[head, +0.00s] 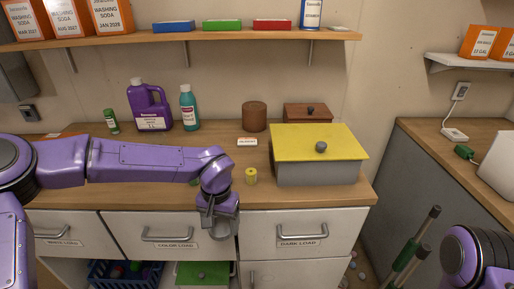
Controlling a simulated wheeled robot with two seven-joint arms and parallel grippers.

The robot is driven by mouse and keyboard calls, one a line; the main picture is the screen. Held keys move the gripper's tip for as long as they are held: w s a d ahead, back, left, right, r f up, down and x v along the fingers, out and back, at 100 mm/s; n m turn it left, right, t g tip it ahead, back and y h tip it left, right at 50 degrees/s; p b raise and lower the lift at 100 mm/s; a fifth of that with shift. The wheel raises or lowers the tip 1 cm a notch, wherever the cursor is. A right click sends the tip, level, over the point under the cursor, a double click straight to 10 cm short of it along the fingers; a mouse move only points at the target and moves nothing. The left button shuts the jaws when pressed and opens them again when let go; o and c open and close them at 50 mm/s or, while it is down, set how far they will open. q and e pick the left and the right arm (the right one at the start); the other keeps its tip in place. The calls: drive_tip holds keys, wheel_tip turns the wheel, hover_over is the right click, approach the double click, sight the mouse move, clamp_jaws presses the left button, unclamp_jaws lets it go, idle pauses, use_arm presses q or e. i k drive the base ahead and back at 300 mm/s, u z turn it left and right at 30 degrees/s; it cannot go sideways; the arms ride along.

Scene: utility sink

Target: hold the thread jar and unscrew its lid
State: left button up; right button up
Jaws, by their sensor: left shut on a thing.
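My left gripper (220,222) points down in front of the counter's front edge, near the drawers. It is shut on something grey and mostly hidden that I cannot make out. A small yellow cylinder (251,176) stands on the counter near the front edge, right of my left gripper and apart from it. A brown round container (254,116) stands farther back. I cannot tell which of these, if any, is the thread jar. My right arm shows at the lower right, but its gripper is out of view.
A grey box with a yellow lid (300,141) stands right of the yellow cylinder. A brown box (308,113), a purple jug (150,108), a teal bottle (188,110) and a green tube (111,121) stand behind. Drawers with handles (297,243) line the front. Green-gripped handles (413,245) stand at the right.

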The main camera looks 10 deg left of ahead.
sight(154, 135)
drive_tip(key=z, duration=1.65)
drive_tip(key=k, duration=1.05)
drive_tip(key=u, duration=1.7)
